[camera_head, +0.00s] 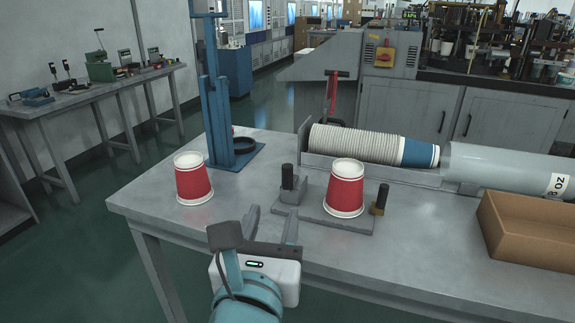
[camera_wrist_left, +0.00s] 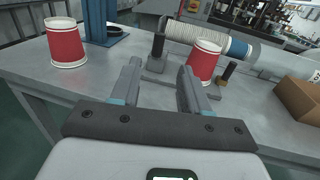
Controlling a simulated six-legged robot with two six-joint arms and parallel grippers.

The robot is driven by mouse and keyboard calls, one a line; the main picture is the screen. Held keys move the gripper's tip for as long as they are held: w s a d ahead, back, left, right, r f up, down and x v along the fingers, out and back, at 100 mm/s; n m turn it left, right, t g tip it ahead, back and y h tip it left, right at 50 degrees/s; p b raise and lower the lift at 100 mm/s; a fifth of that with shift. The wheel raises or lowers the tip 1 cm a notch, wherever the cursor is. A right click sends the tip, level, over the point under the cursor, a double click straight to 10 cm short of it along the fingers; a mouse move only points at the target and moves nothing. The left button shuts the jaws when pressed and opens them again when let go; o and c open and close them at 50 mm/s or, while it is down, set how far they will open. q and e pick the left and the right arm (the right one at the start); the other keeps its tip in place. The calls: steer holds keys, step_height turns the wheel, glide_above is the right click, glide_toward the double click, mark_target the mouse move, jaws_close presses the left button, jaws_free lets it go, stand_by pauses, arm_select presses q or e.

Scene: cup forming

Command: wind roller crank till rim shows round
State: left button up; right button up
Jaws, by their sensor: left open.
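A red-and-white paper cup (camera_head: 346,188) sits upside down on a small grey fixture plate (camera_head: 322,217). A black-knobbed post (camera_head: 287,177) stands at the plate's left and a darker post with a brass-coloured base (camera_head: 381,198) at its right; I cannot tell which is the roller crank. My left gripper (camera_head: 271,224) is open and empty, in front of the fixture and apart from it. In the left wrist view its fingers (camera_wrist_left: 160,66) point toward the left post (camera_wrist_left: 157,46), with the cup (camera_wrist_left: 203,62) just beyond the right finger. My right gripper is not in view.
Another red cup (camera_head: 193,178) stands at the table's left, by a blue press stand (camera_head: 222,125). Behind the fixture lies a row of stacked cups (camera_head: 350,143) leading to a grey tube (camera_head: 510,170). A cardboard box (camera_head: 530,228) sits at right. The front tabletop is clear.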

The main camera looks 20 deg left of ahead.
mark_target(286, 172)
arm_select(q)
steer(key=w, duration=0.5)
steer(key=w+a, duration=0.1)
steer(key=w, duration=0.3)
steer(key=w+a, duration=0.1)
steer(key=w, duration=0.4)
steer(key=shift+w+a+p, duration=0.25)
steer(key=shift+w+p, duration=0.05)
steer(key=shift+w, duration=0.05)
jaws_close()
